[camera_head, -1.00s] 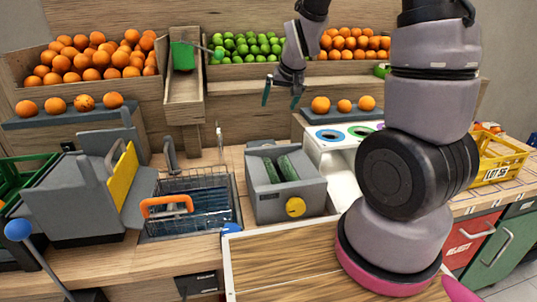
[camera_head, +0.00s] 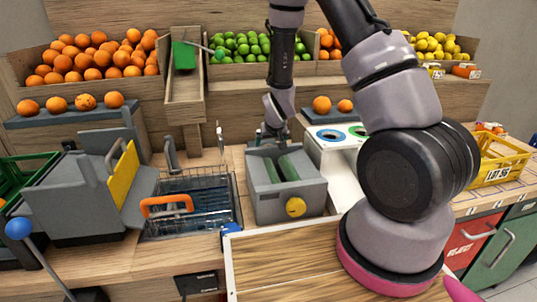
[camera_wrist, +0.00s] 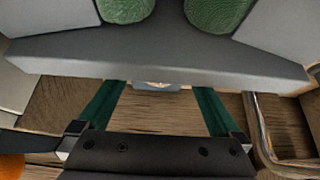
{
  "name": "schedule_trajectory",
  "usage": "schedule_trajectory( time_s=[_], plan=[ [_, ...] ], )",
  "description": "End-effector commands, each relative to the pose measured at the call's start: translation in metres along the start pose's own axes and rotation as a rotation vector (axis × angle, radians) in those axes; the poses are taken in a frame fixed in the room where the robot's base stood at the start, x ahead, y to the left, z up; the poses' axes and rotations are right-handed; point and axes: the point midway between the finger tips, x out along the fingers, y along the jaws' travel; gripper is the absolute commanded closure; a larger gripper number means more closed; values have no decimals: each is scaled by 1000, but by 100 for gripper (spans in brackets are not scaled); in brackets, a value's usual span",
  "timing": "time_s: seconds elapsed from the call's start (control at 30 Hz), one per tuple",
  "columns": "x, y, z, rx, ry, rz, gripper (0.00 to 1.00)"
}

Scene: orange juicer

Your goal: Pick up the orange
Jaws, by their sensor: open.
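Oranges lie in several places, and which one is meant cannot be told. Several fill the wooden bin (camera_head: 92,62) at upper left, several sit in a row on the left ledge (camera_head: 85,102), and two show on the right ledge (camera_head: 322,104). More oranges (camera_head: 328,42) show in the back bin, partly behind my arm. My gripper (camera_head: 270,135) hangs just behind the grey box machine with two green rollers (camera_head: 287,175). In the wrist view its two green fingers (camera_wrist: 160,92) are spread with no orange between them. Part of an orange (camera_wrist: 10,167) shows at the lower-left corner there.
A wire basket with an orange handle (camera_head: 190,205) and a yellow-plated grey machine (camera_head: 95,190) stand left. The white unit with ringed holes (camera_head: 335,160) is right of the grey box. A bent metal pipe (camera_wrist: 265,130) is close to the right finger.

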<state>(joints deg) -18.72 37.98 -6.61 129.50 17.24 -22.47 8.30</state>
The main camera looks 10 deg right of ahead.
Motion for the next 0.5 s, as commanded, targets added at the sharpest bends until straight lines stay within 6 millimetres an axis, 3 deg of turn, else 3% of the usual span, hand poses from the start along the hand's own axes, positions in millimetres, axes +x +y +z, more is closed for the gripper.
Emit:
schedule_trajectory(
  time_s=[0.3, 0.5],
  plan=[
    [41, 0, 2, 1, -2, 0, 0],
    [53, 0, 1, 0, 0, -1, 0]
  ],
)
